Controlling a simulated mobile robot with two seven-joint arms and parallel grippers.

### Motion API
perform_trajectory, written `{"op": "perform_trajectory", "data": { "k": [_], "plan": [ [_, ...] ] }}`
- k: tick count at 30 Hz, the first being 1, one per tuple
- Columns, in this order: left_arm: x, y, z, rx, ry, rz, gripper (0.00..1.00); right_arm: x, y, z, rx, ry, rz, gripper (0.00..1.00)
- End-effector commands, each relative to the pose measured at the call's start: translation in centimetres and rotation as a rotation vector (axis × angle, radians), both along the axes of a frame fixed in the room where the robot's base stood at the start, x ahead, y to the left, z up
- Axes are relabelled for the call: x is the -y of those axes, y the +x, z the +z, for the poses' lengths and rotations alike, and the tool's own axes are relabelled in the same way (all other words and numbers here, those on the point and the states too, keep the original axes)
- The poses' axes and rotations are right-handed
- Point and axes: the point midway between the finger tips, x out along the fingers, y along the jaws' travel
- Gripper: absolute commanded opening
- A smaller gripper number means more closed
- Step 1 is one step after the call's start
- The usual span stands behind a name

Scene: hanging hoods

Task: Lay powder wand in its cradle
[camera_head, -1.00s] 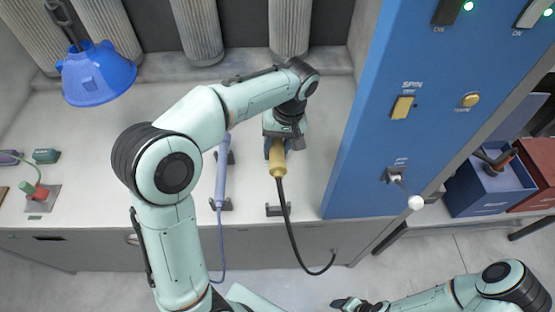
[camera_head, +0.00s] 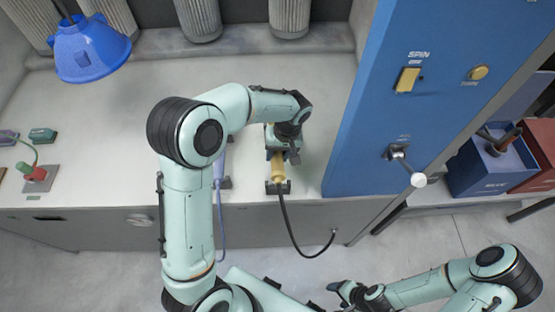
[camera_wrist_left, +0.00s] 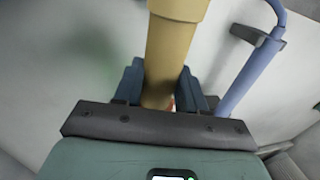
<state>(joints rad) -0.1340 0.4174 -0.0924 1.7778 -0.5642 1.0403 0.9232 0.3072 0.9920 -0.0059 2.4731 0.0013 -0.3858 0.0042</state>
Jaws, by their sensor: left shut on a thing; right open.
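The yellow-tan wand (camera_head: 279,170) has a black hose at its near end. My left gripper (camera_head: 280,156) is shut on it, above the bench's front part. In the left wrist view the tan wand (camera_wrist_left: 172,55) runs between the two dark blue fingers (camera_wrist_left: 160,85). A dark cradle bracket (camera_head: 278,188) is at the wand's near end; I cannot tell whether the wand rests in it or hovers just above. The gripper and arm hide the wand's far end. My right gripper (camera_head: 337,291) is open and empty, low in the head view, away from the bench.
A lilac wand (camera_head: 219,168) lies left of the tan wand, partly behind my left arm; it also shows in the wrist view (camera_wrist_left: 250,75). A blue cabinet (camera_head: 375,130) with a lever stands at right. A blue hood (camera_head: 88,52) hangs at left. The bench between is bare.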

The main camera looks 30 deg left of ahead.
Motion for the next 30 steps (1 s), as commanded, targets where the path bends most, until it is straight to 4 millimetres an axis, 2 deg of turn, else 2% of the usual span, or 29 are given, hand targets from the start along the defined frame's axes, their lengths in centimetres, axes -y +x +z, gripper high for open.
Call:
{"op": "perform_trajectory", "data": {
  "k": [8, 9, 15, 16, 18, 29, 30],
  "plan": [
    [0.0, 0.0, -3.4, -0.001, 0.0, 0.0, 0.04, 0.0, -0.2, -0.3, -0.002, 0.0, 0.0, 0.65],
    [0.0, 0.0, -3.7, -0.001, 0.0, 0.001, 0.0, 0.0, -0.2, -0.3, -0.002, 0.0, 0.0, 0.65],
    [0.0, 0.0, -3.7, -0.001, -0.001, 0.0, 0.0, 0.0, -0.2, -0.3, -0.002, 0.0, 0.0, 0.65],
    [0.0, -0.1, -3.8, -0.004, 0.0, 0.001, 0.5, 0.0, -0.2, -0.2, -0.002, 0.0, 0.0, 0.65],
    [0.0, -0.1, -3.8, -0.003, -0.001, 0.001, 0.67, 0.0, -0.2, -0.3, -0.002, 0.0, 0.0, 0.65],
    [0.0, -0.1, -4.2, -0.002, 0.0, -0.001, 0.67, 0.0, -0.1, -0.1, -0.001, 0.0, 0.0, 0.65],
    [0.1, 0.1, -3.7, 0.003, -0.001, 0.0, 0.67, 0.0, -0.1, -0.2, -0.002, -0.001, -0.001, 0.65]
  ]
}}
